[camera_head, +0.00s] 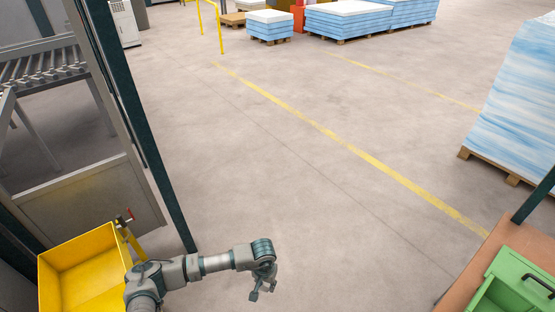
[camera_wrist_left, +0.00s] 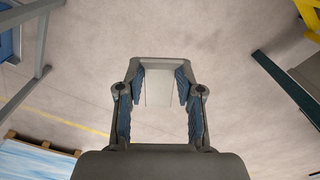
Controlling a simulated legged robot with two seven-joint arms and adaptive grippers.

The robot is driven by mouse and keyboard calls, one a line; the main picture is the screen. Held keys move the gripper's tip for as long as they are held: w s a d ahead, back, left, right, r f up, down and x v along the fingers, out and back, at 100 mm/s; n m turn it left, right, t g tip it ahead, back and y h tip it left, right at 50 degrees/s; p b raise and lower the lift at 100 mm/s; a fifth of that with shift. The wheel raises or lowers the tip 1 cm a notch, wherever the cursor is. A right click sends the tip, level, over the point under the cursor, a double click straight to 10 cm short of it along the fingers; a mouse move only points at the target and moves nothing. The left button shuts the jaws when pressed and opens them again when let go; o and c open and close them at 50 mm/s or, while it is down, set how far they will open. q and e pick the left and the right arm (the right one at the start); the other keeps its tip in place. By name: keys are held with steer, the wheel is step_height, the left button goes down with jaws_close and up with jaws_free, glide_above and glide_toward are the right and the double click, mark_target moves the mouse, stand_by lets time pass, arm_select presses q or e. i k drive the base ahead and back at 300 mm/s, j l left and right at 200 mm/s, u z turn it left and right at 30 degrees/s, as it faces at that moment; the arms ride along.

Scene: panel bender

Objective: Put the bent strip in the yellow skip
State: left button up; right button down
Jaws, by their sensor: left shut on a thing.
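The yellow skip (camera_head: 78,254) stands at the lower left of the head view, and what shows of its inside is bare. My left gripper (camera_head: 263,291) is out over the open floor, to the right of the skip and apart from it. In the left wrist view my left gripper (camera_wrist_left: 160,92) is shut on a flat, pale grey piece, the bent strip (camera_wrist_left: 159,88), between its fingers. Its bend cannot be made out there, and the strip is not clear in the head view. My right gripper is not in view.
A dark post (camera_head: 150,150) and a grey machine panel (camera_head: 95,207) rise behind the skip. A green crate (camera_head: 511,265) stands at the lower right. A blue-white sheet stack (camera_head: 515,105) is at the right. The middle floor is clear.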

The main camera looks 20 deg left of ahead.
mark_target(96, 279)
steer(key=i+j+u, duration=0.25)
steer(key=i+u, duration=1.25)
steer(key=i+l+u, duration=0.35)
steer(key=u, duration=0.15)
